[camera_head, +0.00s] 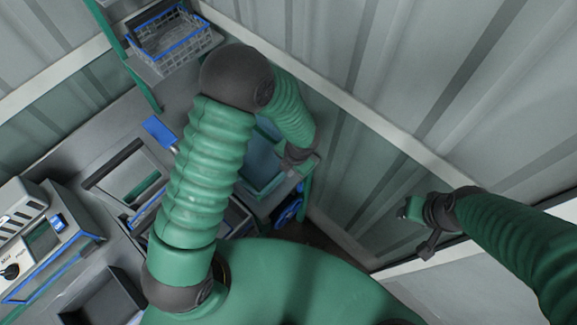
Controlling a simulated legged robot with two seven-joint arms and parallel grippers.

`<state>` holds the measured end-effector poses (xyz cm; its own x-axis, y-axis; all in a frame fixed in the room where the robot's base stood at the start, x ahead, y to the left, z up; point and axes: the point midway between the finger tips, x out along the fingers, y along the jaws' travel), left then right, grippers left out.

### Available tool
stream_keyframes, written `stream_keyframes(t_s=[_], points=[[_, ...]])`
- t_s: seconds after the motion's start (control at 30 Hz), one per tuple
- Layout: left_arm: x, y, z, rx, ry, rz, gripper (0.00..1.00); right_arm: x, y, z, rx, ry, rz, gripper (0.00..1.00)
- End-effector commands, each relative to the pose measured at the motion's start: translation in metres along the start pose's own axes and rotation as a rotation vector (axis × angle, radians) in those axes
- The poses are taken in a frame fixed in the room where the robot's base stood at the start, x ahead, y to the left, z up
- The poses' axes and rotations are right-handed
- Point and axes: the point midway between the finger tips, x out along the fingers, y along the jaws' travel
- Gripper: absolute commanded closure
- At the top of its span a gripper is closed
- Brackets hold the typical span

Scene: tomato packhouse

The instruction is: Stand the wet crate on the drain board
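A grey wire-mesh crate with a blue rim (168,36) sits on a grey shelf (158,70) at the upper left. I cannot tell whether it is the wet crate, and I cannot pick out the drain board for certain. My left arm arches across the middle, and its gripper (298,157) points down beside a teal bin (258,172). Its fingers are too dark and small to read. My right gripper (420,222) hangs at the right, in front of the wall, away from the crate. Its finger opening is not clear.
A grey counter with a framed opening (121,160) runs along the left. A white machine with a dial (20,230) and a dark grey bin (103,300) stand at the lower left. A blue object (160,132) lies left of my arm. Corrugated walls close off the upper right.

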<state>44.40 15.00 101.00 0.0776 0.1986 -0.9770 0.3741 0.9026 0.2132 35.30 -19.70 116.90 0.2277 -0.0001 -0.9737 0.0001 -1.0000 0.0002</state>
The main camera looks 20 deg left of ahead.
Motion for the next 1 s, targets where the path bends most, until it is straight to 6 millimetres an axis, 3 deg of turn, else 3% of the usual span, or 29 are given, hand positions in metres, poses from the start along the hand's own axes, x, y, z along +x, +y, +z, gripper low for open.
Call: stream_keyframes(t_s=[0.53,0.57,0.73,0.93,1.0], points=[[0.0080,-0.0014,0.0003,0.000,-0.001,0.001,1.00,0.0043,0.0000,0.0010,0.000,0.000,0.000,0.52],[0.0074,-0.0013,0.0004,0.000,-0.001,0.001,0.78,0.0038,0.0000,0.0009,0.000,0.000,0.000,0.52],[0.0075,-0.0013,0.0004,0.000,0.000,0.001,0.56,0.0038,0.0000,0.0009,0.000,0.000,0.000,0.52],[0.0076,-0.0015,0.0004,0.000,0.000,0.000,0.56,0.0038,0.0000,0.0009,0.000,0.000,0.000,0.52],[0.0079,-0.0016,0.0002,0.000,0.000,0.000,0.63,0.0041,0.0000,0.0012,0.000,-0.001,0.000,0.52]])
